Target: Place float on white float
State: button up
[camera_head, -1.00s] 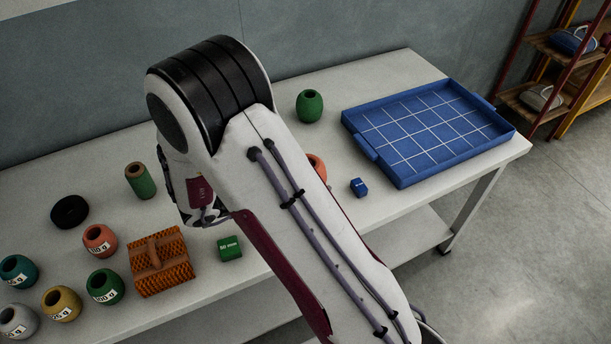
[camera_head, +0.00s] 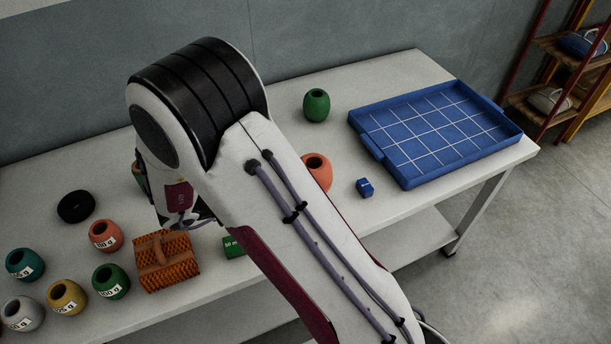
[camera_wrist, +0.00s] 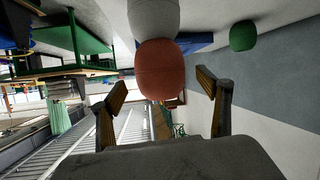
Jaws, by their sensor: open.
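A red float (camera_head: 318,170) shows beside my arm in the head view, its lower part hidden by the arm. In the wrist view, which looks upside down, the red float (camera_wrist: 161,70) sits against a white float (camera_wrist: 155,18) on the table side, so it appears to rest on top of it. The white float is hidden in the head view. My gripper (camera_wrist: 162,82) is open, with one finger on either side of the red float and visible gaps to it. My arm hides the fingers in the head view.
A blue gridded tray (camera_head: 437,133), a green float (camera_head: 316,105) and a blue cube (camera_head: 365,188) lie to the right. To the left are a brush (camera_head: 165,262), a black ring (camera_head: 76,207) and several weight-marked floats (camera_head: 111,281).

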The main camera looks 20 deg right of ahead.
jog(key=v, duration=0.7)
dwell(0.6)
